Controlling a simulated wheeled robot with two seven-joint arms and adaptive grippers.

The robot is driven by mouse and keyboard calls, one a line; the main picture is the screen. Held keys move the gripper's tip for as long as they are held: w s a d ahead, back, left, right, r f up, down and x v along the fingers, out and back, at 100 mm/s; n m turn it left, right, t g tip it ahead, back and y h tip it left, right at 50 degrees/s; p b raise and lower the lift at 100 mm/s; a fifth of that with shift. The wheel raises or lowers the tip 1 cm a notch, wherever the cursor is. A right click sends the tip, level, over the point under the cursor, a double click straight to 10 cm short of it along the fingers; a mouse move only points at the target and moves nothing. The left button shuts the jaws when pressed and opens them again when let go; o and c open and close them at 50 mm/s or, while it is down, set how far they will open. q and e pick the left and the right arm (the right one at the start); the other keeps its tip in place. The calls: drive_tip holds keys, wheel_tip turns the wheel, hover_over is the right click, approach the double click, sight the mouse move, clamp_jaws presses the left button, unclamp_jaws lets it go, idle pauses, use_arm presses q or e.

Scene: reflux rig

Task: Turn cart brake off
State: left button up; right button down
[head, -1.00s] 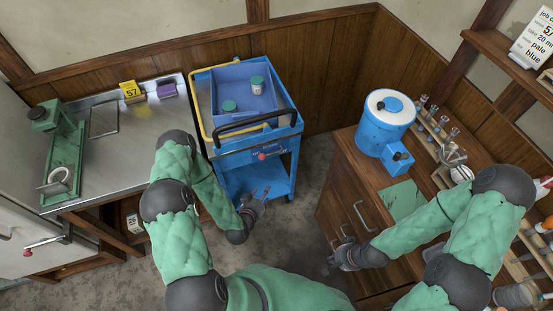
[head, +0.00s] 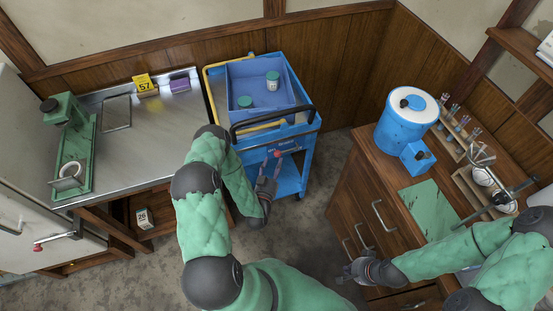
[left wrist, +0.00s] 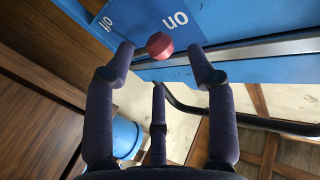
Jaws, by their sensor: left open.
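The blue cart (head: 262,140) stands against the back wall. Its brake has a red knob (head: 277,153) on the front below the black handle. In the left wrist view the red knob (left wrist: 160,45) is beside the printed "on" label (left wrist: 176,20), and the "off" label (left wrist: 106,23) is further left. My left gripper (head: 272,168) is at the cart front, just below the knob. Its open fingers (left wrist: 165,60) spread on both sides of the knob, not closed on it. My right gripper (head: 350,270) is by the wooden drawers, away from the cart; its finger opening is unclear.
A blue bin with green-lidded jars (head: 272,80) sits on the cart's top. A steel bench (head: 150,125) stands close on the left. The wooden drawer cabinet (head: 365,215) is on the right. Bare floor (head: 305,225) lies between.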

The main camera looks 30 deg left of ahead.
sight(287, 151)
use_arm(q)
drive_tip(key=shift+x, duration=1.8)
clamp_jaws()
